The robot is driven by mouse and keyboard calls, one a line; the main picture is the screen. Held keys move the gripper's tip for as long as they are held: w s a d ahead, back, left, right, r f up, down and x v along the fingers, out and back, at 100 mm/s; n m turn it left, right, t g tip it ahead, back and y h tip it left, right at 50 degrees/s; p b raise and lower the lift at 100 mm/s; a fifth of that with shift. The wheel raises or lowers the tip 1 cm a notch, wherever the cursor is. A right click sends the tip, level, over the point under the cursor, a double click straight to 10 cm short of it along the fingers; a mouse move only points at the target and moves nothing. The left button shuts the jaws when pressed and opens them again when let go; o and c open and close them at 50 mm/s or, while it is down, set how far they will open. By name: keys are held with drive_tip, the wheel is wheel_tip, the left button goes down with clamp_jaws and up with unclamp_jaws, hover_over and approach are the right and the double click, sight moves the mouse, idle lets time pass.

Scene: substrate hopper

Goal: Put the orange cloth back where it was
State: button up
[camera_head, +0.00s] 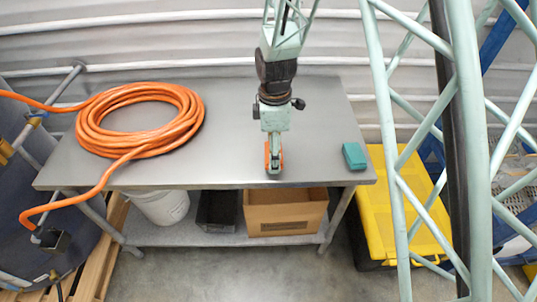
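My gripper (274,168) points down over the front middle of the metal table (235,120), close to its front edge. The orange cloth (266,156) shows as narrow orange strips on both sides of my gripper, which hides its middle. The gripper overlaps the cloth in this view. I cannot tell whether the fingers are closed on it, or whether the cloth touches the table top.
A teal folded piece (354,156) lies at the table's right end. A coiled orange hose (103,146) covers the left part. A white bucket (163,207), a black bin (216,211) and a cardboard box (285,219) stand on the lower shelf. A yellow-lidded container (370,222) stands right.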

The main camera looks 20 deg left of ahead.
sight(268, 155)
drive_tip(key=shift+w+a+f, duration=0.1)
drive_tip(key=shift+w+a, duration=0.6)
drive_tip(key=shift+a, duration=0.1)
drive_tip(key=shift+w+a, duration=0.25)
drive_tip(key=shift+a+f, duration=0.1)
drive_tip(key=shift+f, duration=1.7)
drive_tip(key=shift+f, duration=0.1)
drive_tip(key=o, duration=0.8)
drive_tip(key=shift+o, duration=0.2)
drive_tip(key=shift+r, duration=6.1)
